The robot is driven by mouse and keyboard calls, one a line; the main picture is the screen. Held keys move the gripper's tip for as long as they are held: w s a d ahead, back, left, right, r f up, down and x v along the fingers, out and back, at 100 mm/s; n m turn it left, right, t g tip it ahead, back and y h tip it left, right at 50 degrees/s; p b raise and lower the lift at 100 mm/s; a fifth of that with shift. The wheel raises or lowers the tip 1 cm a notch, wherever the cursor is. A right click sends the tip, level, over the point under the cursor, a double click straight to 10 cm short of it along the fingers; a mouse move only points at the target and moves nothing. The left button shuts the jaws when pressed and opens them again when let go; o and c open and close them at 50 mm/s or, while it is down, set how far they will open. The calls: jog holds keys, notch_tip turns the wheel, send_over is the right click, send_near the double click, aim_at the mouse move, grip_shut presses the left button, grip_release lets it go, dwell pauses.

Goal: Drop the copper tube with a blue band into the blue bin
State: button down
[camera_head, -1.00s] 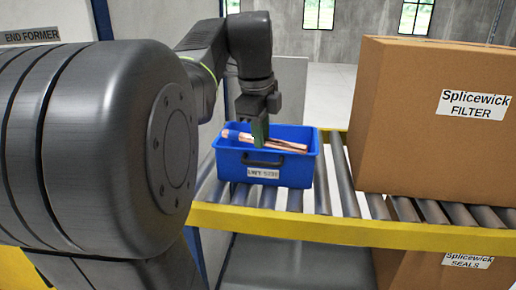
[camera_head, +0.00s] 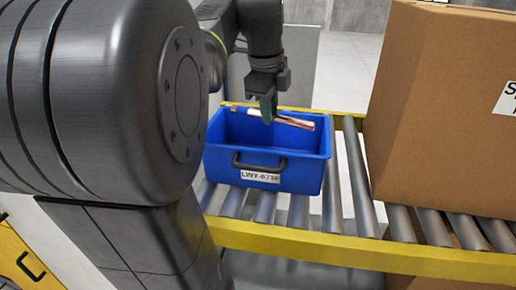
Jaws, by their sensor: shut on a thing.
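The blue bin (camera_head: 225,158) stands on the roller conveyor, with a dark handle and a white label on its near side. My gripper (camera_head: 268,112) is above the bin, pointing down, shut on a copper tube (camera_head: 296,122). The tube lies crosswise in the jaws, its right end over the right part of the bin and its left end near the back left rim. A pale stretch shows left of the jaws; I cannot make out a blue band. The inside of the bin that shows looks empty.
A large cardboard box (camera_head: 440,130) stands on the conveyor to the right of the bin. Bare rollers (camera_head: 352,185) lie between them. A yellow rail (camera_head: 370,255) runs along the conveyor's near edge. My arm fills the left of the view.

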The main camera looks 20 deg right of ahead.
jog(key=shift+f+b, duration=0.95)
jog(key=shift+f, duration=0.5)
jog(key=c, duration=1.2)
grip_release()
jog(key=shift+c, duration=0.2)
jog(key=shift+r, duration=0.1)
notch_tip(320, 180, up, 14)
jog(key=s+a, duration=0.1)
jog(key=a, duration=0.1)
jog(key=shift+s+f, duration=0.25)
jog(key=shift+s, duration=0.15)
